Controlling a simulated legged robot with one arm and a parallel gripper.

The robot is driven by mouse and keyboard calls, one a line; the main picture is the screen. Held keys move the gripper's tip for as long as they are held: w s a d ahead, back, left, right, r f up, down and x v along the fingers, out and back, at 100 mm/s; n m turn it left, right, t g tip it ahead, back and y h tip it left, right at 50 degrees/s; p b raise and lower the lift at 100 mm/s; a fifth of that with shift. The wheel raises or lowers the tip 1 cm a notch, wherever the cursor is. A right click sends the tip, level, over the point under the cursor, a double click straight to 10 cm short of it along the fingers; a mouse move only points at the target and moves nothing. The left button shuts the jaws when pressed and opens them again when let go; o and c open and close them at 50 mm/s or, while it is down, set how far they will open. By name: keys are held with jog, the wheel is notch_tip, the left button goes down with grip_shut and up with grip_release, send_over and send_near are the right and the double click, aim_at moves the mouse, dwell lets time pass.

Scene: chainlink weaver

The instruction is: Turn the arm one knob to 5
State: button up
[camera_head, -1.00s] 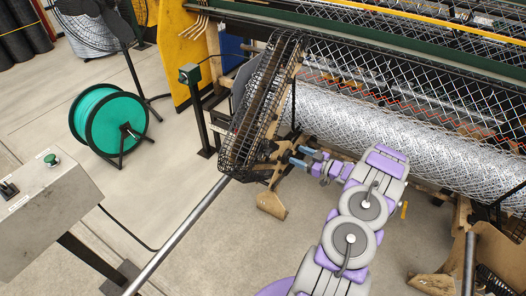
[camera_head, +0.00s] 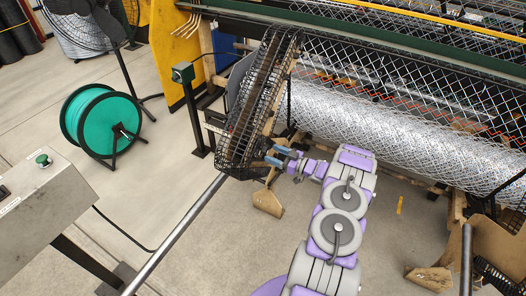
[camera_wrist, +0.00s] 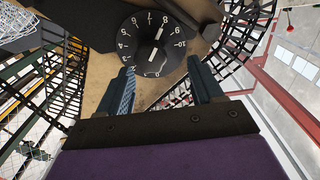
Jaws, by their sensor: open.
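The arm one knob (camera_wrist: 150,42) is a black round dial with white numbers, seen in the wrist view on a tan plate. Its white pointer line leans up and slightly right, near the 8. My gripper (camera_wrist: 160,66) is open, with one blue-grey finger low on the left of the dial and the other low on the right. The fingertips are near its lower edge; I cannot tell if they touch it. In the head view my gripper (camera_head: 274,156) is beside the lower end of a black wire guard, and the knob's face cannot be made out.
The black wire guard (camera_head: 240,140) rises beside my gripper. A wide roll of chainlink mesh (camera_head: 400,145) lies to the right. A metal pipe (camera_head: 175,235) runs low at left. A green reel (camera_head: 88,122) and a control box (camera_head: 40,205) stand farther left.

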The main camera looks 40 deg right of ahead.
aim_at(268, 149)
jog(key=x, duration=0.3)
jog(key=d+x, duration=0.1)
jog(key=x, duration=0.1)
jog(key=shift+w+a+f+b, duration=0.15)
jog(key=shift+w+b, duration=0.15)
jog(key=shift+w, duration=0.1)
jog(key=shift+a, duration=0.4)
jog(key=shift+d+f, duration=0.1)
jog(key=shift+d, duration=0.75)
jog(key=c, duration=0.5)
jog(key=shift+a, duration=0.35)
jog(key=c, duration=0.4)
jog(key=shift+c, duration=0.6)
